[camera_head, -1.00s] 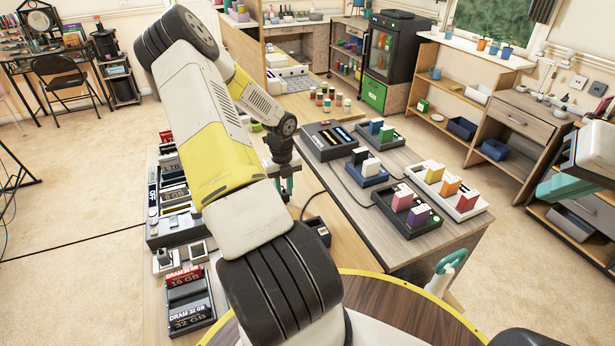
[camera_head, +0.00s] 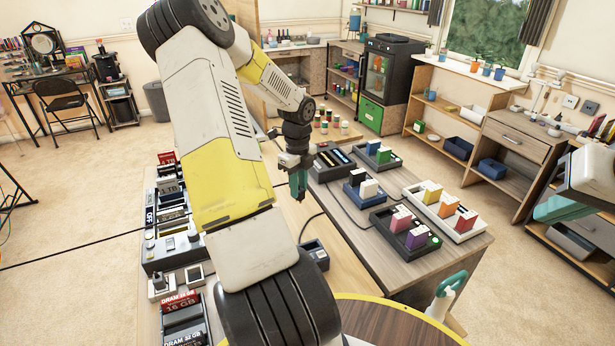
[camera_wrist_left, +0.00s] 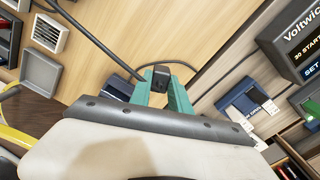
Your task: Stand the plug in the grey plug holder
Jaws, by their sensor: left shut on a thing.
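In the left wrist view the plug (camera_wrist_left: 160,78) is a small black block with a dark cable, between the teal fingertips of my left gripper (camera_wrist_left: 162,92). The left gripper is shut on it. In the head view this gripper (camera_head: 298,188) hangs above the wooden table, fingers down; the plug is too small to make out there. A shallow grey box (camera_wrist_left: 38,74) lies at the left of the wrist view; I cannot tell whether it is the plug holder. A dark blue box (camera_head: 315,252) stands below the gripper. My right gripper (camera_head: 548,210) is at the right edge; its opening is unclear.
Devices and memory trays (camera_head: 183,310) line the table's left side. Trays of coloured blocks (camera_head: 405,228) stand on the grey-topped table to the right. A dark cable crosses the wooden tabletop. Bare wood lies around the left gripper.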

